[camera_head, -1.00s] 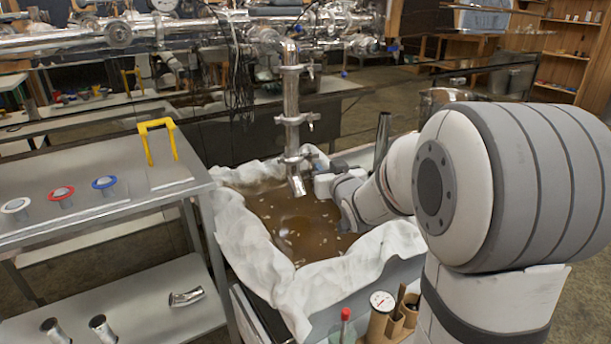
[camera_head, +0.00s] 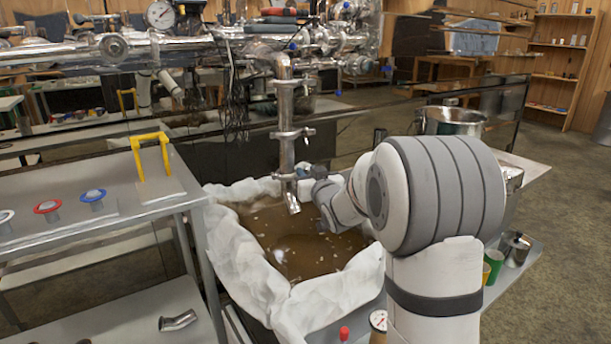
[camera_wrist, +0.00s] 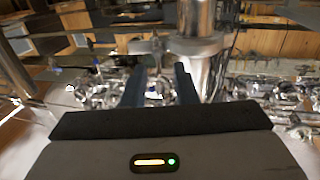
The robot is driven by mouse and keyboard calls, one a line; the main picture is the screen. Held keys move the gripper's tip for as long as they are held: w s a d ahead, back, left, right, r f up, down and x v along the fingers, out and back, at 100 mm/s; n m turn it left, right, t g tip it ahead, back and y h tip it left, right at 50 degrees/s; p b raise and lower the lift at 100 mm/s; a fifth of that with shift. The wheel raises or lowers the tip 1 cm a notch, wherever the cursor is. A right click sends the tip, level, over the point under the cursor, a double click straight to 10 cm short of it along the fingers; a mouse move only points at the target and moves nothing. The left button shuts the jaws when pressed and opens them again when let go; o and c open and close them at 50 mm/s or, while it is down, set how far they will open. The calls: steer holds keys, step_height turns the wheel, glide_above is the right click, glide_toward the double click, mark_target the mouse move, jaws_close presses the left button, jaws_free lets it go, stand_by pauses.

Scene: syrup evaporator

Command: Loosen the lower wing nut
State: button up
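A vertical metal pipe (camera_head: 286,110) hangs over the basin, with an upper clamp (camera_head: 290,134) and a lower clamp (camera_head: 288,177). The upper wing nut (camera_head: 310,131) sticks out to the right. The lower wing nut is small and hard to make out beside my gripper (camera_head: 314,175), which is at the right of the lower clamp. In the wrist view, a clamp (camera_wrist: 196,46) circles the pipe, and its wing nut (camera_wrist: 150,48) lies just beyond my fingertips, roughly between them. My gripper (camera_wrist: 158,76) has its fingers apart, with nothing held. Contact with the nut cannot be told.
A cloth-lined basin (camera_head: 245,265) of brown liquid stands below the pipe. A metal cart (camera_head: 120,232) with a yellow handle frame (camera_head: 152,157) and coloured rings is at the left. A large pot (camera_head: 452,121) stands behind my arm.

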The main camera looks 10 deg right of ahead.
jaws_close()
steer(key=shift+f+b, duration=0.1)
steer(key=shift+b, duration=0.2)
steer(key=shift+a+n+b, duration=0.15)
steer(key=shift+n+b, duration=0.65)
steer(key=shift+n, duration=0.05)
steer(key=shift+a+n+b, duration=0.15)
steer(key=shift+n+b, duration=0.65)
steer(key=shift+n, duration=0.05)
jaws_free()
